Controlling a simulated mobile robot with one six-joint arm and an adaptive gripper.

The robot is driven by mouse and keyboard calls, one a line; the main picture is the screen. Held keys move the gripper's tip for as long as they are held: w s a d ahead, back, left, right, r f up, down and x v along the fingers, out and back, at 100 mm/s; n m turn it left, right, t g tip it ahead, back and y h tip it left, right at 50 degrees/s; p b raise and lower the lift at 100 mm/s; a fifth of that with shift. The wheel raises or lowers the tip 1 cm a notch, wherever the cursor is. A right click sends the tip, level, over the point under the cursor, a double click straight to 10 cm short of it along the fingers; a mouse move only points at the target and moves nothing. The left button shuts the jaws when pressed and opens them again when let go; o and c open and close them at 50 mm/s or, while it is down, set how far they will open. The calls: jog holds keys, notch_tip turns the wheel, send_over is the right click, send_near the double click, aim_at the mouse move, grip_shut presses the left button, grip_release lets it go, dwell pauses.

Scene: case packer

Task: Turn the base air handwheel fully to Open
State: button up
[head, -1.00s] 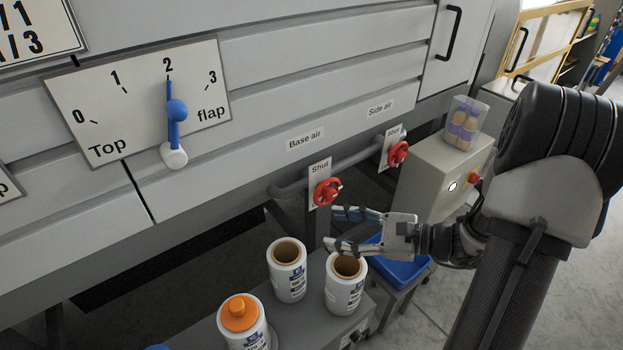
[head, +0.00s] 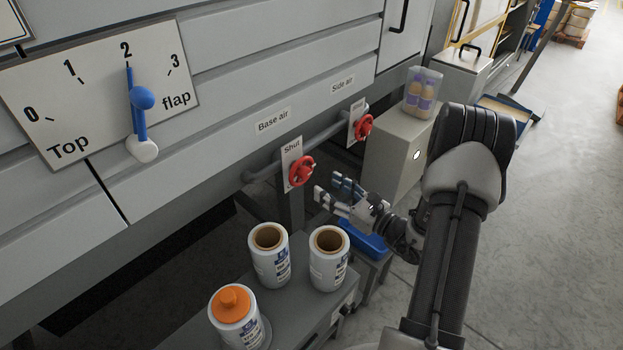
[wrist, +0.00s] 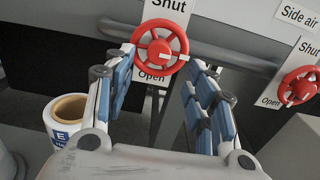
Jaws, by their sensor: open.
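The base air handwheel (head: 302,171) is a red wheel on a grey pipe, under the "Base air" label (head: 273,122). A plate (head: 291,149) reading "Shut" shows above it. In the wrist view the base air handwheel (wrist: 160,47) is ahead, at the top between my fingers, with "Shut" above it and "Open" below. My gripper (head: 325,189) is open and empty, a little to the right of and below the wheel, apart from it. In the wrist view my gripper (wrist: 162,82) has both blue-padded fingers spread, pointing toward the wheel.
The side air handwheel (head: 363,127), also red, is to the right on the same pipe. White rolls (head: 329,262) and an orange-capped bottle (head: 236,318) stand on a grey surface below. A grey box (head: 396,150) and blue tray (head: 364,240) are close to my gripper.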

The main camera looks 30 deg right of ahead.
aim_at(307, 174)
jog(key=b+x, duration=0.1)
jog(key=x, duration=0.6)
jog(key=shift+w+a, duration=0.1)
jog(key=shift+w, duration=0.1)
jog(key=shift+c, duration=0.3)
jog(key=c, duration=1)
